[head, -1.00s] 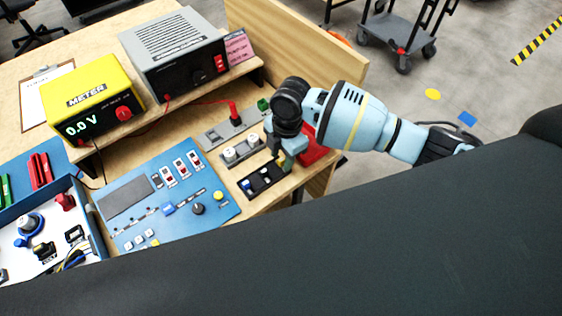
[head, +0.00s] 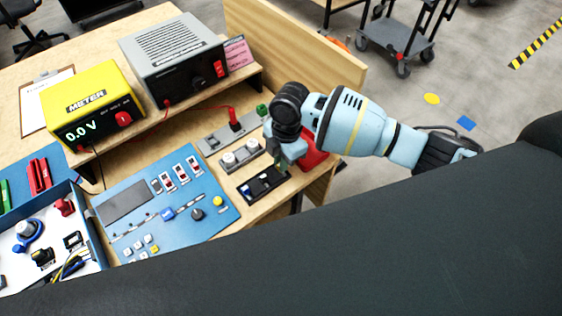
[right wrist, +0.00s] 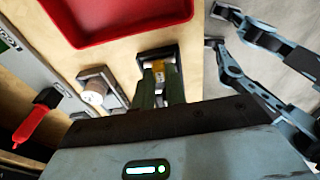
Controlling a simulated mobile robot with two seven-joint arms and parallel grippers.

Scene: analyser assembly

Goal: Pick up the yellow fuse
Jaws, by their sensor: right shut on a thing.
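The yellow fuse (right wrist: 158,70) shows in the right wrist view between the two dark fingers of my right gripper (right wrist: 160,90), which is shut on it. In the head view my right gripper (head: 283,165) is over the far right end of the black fuse tray (head: 246,193). The gripper hides the fuse there. I cannot tell how far the fuse is above the tray. Blue and white pieces sit in the tray. My left gripper is not in view.
A red bin (head: 313,160) is just right of the gripper, and it also shows in the right wrist view (right wrist: 120,18). A grey holder with two white knobs (head: 240,154) stands behind the tray. A blue panel (head: 150,235) lies to the left. The meter (head: 90,100) stands farther back.

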